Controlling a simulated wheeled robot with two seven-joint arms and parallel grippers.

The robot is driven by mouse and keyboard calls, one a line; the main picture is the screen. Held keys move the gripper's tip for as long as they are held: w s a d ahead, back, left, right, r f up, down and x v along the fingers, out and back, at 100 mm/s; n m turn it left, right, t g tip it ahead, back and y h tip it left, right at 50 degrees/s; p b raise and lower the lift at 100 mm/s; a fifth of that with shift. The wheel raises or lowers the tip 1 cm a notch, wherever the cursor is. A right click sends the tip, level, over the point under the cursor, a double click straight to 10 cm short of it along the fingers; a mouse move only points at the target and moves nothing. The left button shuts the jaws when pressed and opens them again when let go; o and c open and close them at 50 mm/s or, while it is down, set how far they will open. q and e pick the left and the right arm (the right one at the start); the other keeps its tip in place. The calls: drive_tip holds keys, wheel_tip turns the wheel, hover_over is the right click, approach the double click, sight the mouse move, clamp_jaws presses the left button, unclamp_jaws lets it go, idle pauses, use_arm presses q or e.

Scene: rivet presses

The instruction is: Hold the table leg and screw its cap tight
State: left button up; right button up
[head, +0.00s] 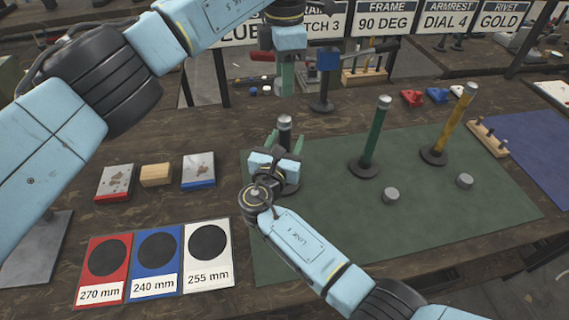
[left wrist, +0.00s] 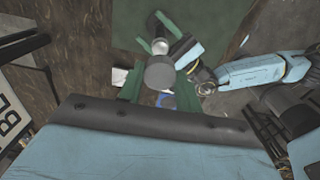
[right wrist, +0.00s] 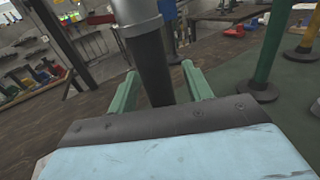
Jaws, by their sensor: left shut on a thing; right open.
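A black table leg with a silver top (head: 285,125) stands upright at the left of the green mat. My right gripper (head: 282,148) is open around it; the right wrist view shows the leg (right wrist: 155,65) between the two green fingers, with gaps beside it. My left gripper (head: 287,88) points down above the leg. In the left wrist view it is shut on a grey round cap (left wrist: 160,73), apart from the leg's top (left wrist: 162,45). The head view does not show this cap clearly. Two other caps, (head: 391,195) and (head: 465,181), lie on the mat.
A green leg (head: 374,140) and a yellow leg (head: 455,125) stand on round bases to the right. Red, blue and white length cards (head: 157,285) lie front left, with small blocks (head: 156,175) behind them. A post with a blue top (head: 327,62) stands behind.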

drive_tip(key=shift+w, duration=0.2)
clamp_jaws()
use_arm(q)
hover_over(284, 118)
drive_tip(key=shift+d+f, duration=0.1)
drive_tip(key=shift+f, duration=2.4)
drive_tip(key=shift+f, duration=0.1)
drive_tip(key=shift+f, duration=0.8)
drive_tip(key=shift+f, duration=0.55)
